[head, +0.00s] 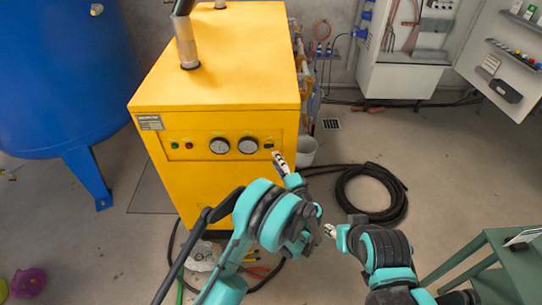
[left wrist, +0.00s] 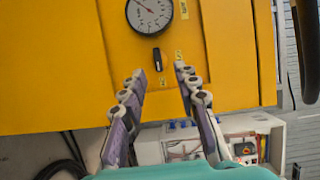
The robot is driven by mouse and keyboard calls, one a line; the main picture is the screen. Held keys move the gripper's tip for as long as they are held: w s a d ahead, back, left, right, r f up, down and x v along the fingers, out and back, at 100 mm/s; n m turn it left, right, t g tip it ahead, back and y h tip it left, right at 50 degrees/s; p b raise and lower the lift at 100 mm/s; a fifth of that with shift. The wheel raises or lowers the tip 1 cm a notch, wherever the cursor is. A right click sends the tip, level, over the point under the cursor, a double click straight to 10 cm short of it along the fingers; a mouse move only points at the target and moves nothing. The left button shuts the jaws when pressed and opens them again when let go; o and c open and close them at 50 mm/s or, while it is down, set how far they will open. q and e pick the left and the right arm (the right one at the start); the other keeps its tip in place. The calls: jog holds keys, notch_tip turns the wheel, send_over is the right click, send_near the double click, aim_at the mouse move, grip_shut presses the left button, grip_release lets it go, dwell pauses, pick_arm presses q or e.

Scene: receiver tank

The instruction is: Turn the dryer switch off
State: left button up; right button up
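The dryer is a yellow cabinet (head: 215,75) in the head view. Its front panel carries two round gauges and small buttons. In the left wrist view, the black dryer switch (left wrist: 157,59) sits below a gauge, with small yellow labels beside it. My left gripper (head: 279,158) is in front of the panel's right end. The left wrist view shows its two fingers (left wrist: 160,76) apart, with the switch between and just beyond the tips. Nothing is held, and I see no clear contact. My right gripper (head: 330,231) is low, right of the dryer; its fingers are too small to read.
A blue tank (head: 60,75) stands left of the dryer. A white bucket (head: 306,151) and a coiled black hose (head: 372,194) are on the floor to the right. A green table (head: 505,262) is at lower right. A white cabinet (head: 405,45) stands behind.

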aim_at(269, 146)
pick_arm(q)
jog(key=x, duration=0.2)
jog(key=b+x, duration=0.1)
jog(key=x, duration=0.1)
jog(key=b+x, duration=0.1)
jog(key=x, duration=0.2)
jog(key=shift+w+d+f, duration=0.15)
jog(key=shift+d+f, duration=0.05)
jog(key=shift+f, duration=0.1)
grip_shut()
